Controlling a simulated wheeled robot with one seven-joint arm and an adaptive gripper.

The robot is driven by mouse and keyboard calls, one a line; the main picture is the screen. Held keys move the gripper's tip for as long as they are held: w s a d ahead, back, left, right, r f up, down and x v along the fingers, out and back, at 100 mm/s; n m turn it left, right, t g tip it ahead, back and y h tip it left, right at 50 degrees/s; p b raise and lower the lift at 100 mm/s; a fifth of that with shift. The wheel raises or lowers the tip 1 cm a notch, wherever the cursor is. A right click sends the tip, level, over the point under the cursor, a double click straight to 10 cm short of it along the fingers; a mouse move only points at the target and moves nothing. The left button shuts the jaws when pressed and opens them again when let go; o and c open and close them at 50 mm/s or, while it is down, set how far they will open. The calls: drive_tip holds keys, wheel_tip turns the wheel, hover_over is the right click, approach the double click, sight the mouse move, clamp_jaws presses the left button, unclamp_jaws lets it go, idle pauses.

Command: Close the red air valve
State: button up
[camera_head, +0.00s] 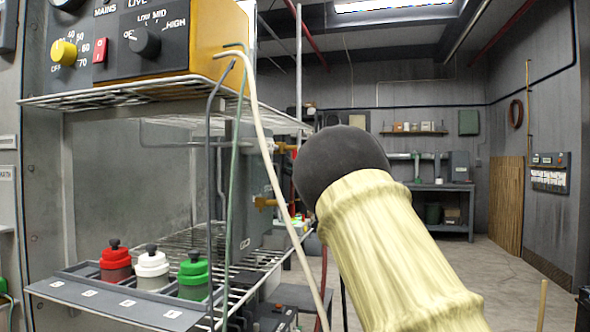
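Two brass-coloured fittings stick out at the right side of the grey cabinet, an upper fitting (285,147) and a lower fitting (265,202). I cannot make out for sure a red valve handle on either, nor whether a valve there is open or shut. A large dark rounded joint with a cream ribbed sleeve, which looks like part of my arm, fills the right middle and hides what is behind it. My gripper is not in view.
A control panel (120,40) with a yellow knob tops a wire shelf (120,93). Red (115,265), white (151,270) and green (193,275) pots stand on a lower tray (110,305). Hoses hang before the cabinet. A workbench (440,188) stands far back beyond open floor.

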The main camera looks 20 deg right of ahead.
drive_tip(key=v, duration=1.2)
idle(0.4)
